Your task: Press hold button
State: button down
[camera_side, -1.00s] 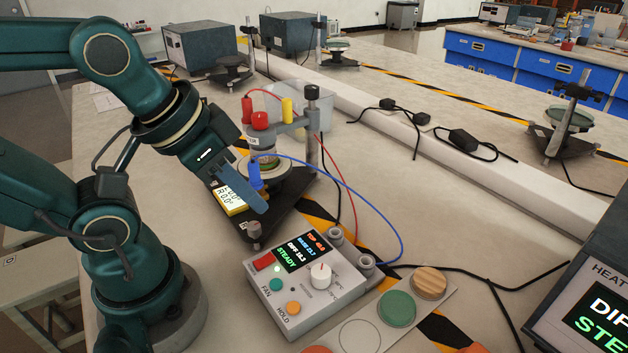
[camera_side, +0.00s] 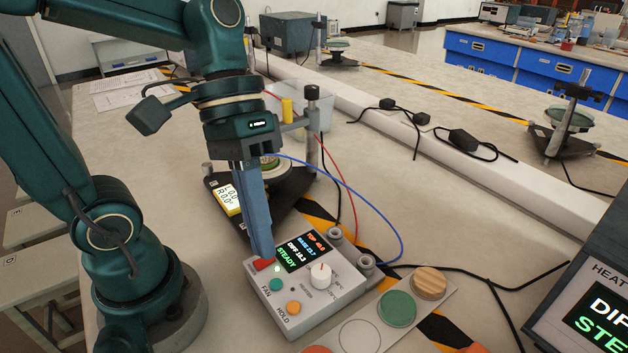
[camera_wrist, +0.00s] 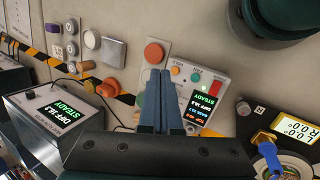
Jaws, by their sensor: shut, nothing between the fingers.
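The grey control box (camera_side: 325,303) lies on the bench, with a lit display (camera_side: 303,252) that reads STEADY. Its orange button (camera_side: 293,307) is beside the HOLD label at the near corner. The teal FAN button (camera_side: 275,285) and a red switch (camera_side: 262,265) run along the same edge. My gripper (camera_side: 264,252) is shut and empty, pointing down above the red switch end of the box. In the wrist view my gripper (camera_wrist: 158,73) covers part of the box, and the orange button (camera_wrist: 175,70) shows just right of the fingertips. I cannot tell the tip height exactly.
A white knob (camera_side: 320,275) stands up on the box. A plate with green (camera_side: 397,308) and wooden (camera_side: 430,283) discs lies to the right. Blue (camera_side: 375,205) and red wires arch behind the box. The apparatus base (camera_side: 268,213) stands behind my gripper.

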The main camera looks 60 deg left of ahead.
aim_at(294, 301)
jog(key=w+n+g+h, duration=0.2)
jog(key=w+f+h, duration=0.1)
jog(key=shift+d+f+n+g, duration=0.1)
jog(key=shift+d+n+g, duration=0.3)
dwell(0.3)
jog(key=shift+f, duration=4.4)
jog(key=shift+f, duration=0.15)
jog(key=shift+f, duration=0.25)
